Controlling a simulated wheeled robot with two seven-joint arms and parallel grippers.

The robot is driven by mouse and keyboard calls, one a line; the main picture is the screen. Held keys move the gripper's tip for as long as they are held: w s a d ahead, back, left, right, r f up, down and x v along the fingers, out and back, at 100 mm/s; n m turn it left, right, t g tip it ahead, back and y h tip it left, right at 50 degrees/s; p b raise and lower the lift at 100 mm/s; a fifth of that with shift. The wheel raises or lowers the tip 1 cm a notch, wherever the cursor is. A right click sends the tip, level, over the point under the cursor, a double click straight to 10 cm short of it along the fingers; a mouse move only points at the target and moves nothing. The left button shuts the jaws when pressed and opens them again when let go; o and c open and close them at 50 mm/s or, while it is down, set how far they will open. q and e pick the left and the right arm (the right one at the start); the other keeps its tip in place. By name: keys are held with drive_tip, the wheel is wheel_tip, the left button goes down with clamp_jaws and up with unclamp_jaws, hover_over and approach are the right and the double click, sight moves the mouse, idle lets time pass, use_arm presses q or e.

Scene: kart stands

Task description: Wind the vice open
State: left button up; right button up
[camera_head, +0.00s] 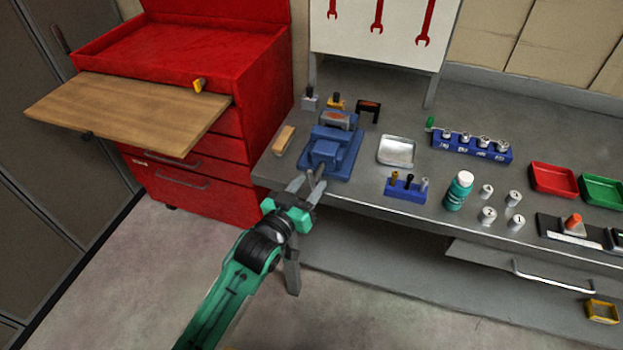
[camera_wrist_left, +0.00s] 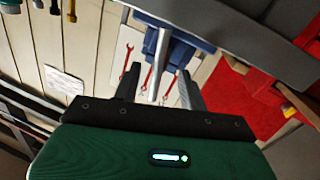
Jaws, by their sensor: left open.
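The blue vice (camera_head: 333,150) stands near the left end of the grey workbench. My left gripper (camera_head: 308,188) is at the bench's front edge, just in front of the vice. In the left wrist view, a grey metal bar (camera_wrist_left: 162,58) on the front of the blue vice (camera_wrist_left: 182,50) reaches down between the fingers of my left gripper (camera_wrist_left: 158,84). The fingers are open, with a gap on either side of the bar. The head view shows the bar's end only partly, beside the fingers. My right gripper is not in view.
A red tool cabinet (camera_head: 215,130) with a wooden board (camera_head: 125,112) stands left of the workbench (camera_head: 390,208). Right of the vice are a metal tray (camera_head: 397,152), a small blue rack (camera_head: 405,191) and a green bottle (camera_head: 458,191). A wooden block (camera_head: 284,140) lies left of it.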

use_arm(q)
drive_tip(key=shift+x, duration=1)
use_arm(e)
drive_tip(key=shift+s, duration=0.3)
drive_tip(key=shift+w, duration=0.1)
use_arm(q)
clamp_jaws()
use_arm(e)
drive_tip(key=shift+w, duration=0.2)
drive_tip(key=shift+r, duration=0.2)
